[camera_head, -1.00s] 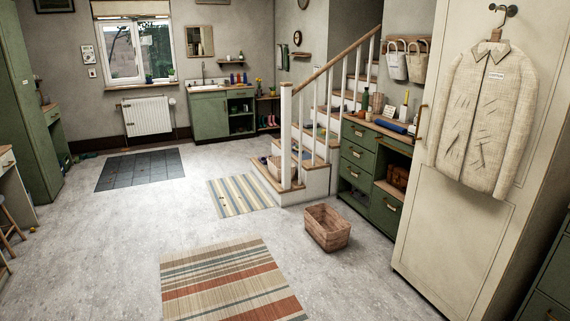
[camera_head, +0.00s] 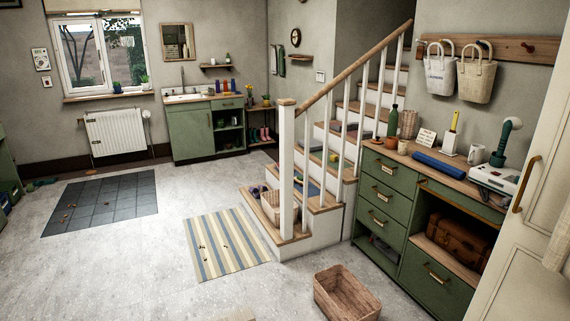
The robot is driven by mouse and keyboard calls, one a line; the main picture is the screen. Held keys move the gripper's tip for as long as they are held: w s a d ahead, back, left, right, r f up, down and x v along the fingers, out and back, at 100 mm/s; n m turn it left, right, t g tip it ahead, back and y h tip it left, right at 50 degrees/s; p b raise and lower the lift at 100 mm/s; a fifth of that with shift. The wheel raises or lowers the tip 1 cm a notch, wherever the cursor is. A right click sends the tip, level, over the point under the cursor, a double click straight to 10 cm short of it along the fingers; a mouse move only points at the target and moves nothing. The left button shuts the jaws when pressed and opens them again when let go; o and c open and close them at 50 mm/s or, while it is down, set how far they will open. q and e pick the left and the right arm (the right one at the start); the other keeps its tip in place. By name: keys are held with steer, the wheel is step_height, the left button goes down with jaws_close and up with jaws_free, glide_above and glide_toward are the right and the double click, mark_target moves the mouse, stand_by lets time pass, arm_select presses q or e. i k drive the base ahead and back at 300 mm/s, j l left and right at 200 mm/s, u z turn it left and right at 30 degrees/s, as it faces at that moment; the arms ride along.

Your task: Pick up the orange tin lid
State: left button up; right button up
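I cannot make out an orange tin lid in the head view. Small items lie on the striped mat (camera_head: 228,247), on the dark tiled mat (camera_head: 103,201) and on the stairs (camera_head: 325,172), too small to identify. Neither of my grippers is in view.
A wicker basket (camera_head: 346,296) stands on the floor at the front. A green cabinet (camera_head: 388,197) with a cluttered top is on the right, beside the stairs. A sink cabinet (camera_head: 206,134) is at the back wall. The pale floor (camera_head: 150,262) at the left is mostly clear.

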mark_target(376, 141)
steer(key=i+z, duration=0.1)
steer(key=i, duration=0.5)
steer(key=i+j+z, duration=0.1)
steer(key=i, duration=0.5)
steer(key=i+j, duration=0.15)
steer(key=i, duration=0.45)
steer(key=i+z, duration=0.4)
steer(key=i+j+z, duration=0.15)
steer(key=z, duration=0.3)
steer(key=i+j+z, duration=0.25)
steer(key=z, duration=0.15)
steer(key=i+j+z, duration=0.15)
steer(key=j+z, duration=0.25)
steer(key=i+j+z, duration=0.15)
steer(key=j+z, duration=0.3)
steer(key=l, duration=0.1)
